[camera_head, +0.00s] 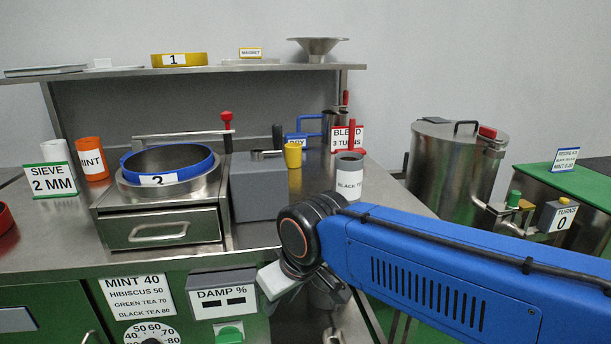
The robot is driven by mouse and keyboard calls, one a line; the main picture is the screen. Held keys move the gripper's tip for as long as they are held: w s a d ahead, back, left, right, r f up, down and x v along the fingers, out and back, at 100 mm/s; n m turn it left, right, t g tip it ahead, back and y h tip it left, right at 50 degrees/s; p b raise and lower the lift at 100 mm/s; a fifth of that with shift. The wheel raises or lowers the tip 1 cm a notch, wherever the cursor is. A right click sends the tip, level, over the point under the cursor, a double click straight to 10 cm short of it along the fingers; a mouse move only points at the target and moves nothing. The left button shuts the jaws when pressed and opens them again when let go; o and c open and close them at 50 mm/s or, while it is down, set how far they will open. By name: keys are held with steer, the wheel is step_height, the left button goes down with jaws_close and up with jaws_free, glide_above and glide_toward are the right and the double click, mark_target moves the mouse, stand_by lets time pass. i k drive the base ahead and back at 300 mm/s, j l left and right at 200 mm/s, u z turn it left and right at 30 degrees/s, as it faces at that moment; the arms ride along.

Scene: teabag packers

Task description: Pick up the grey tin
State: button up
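The grey tin (349,182) stands upright on the steel counter, right of centre. It has a dark open top and a white label reading "BLACK TE", partly cut off; its base is hidden behind my blue arm. My arm reaches in from the lower right, its wrist joint in front of the counter edge and left of the tin. My gripper (280,281) shows only in part below that joint, apart from the tin. Its fingers cannot be made out, so I cannot tell whether it is open or shut.
A grey box (258,190) and a yellow cup (293,155) stand left of the tin. A red-handled stand with a "BLEND 3 TURNS" sign (347,138) is close behind it. A blue-rimmed sieve (168,165) and an orange mint tin (92,158) are further left. A steel drum (455,170) stands right.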

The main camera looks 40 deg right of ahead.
mark_target(349, 165)
steer(key=k+l+z, duration=0.1)
steer(key=k+z, duration=0.2)
steer(key=k, duration=0.35)
steer(key=j+z, duration=0.1)
steer(key=z, duration=0.3)
steer(key=j+z, duration=0.1)
steer(key=z, duration=0.3)
steer(key=k+z, duration=0.1)
steer(key=z, duration=0.3)
steer(key=j+z, duration=0.15)
steer(key=z, duration=0.3)
steer(key=k+j+z, duration=0.1)
steer(key=i+j, duration=0.1)
steer(key=i, duration=0.15)
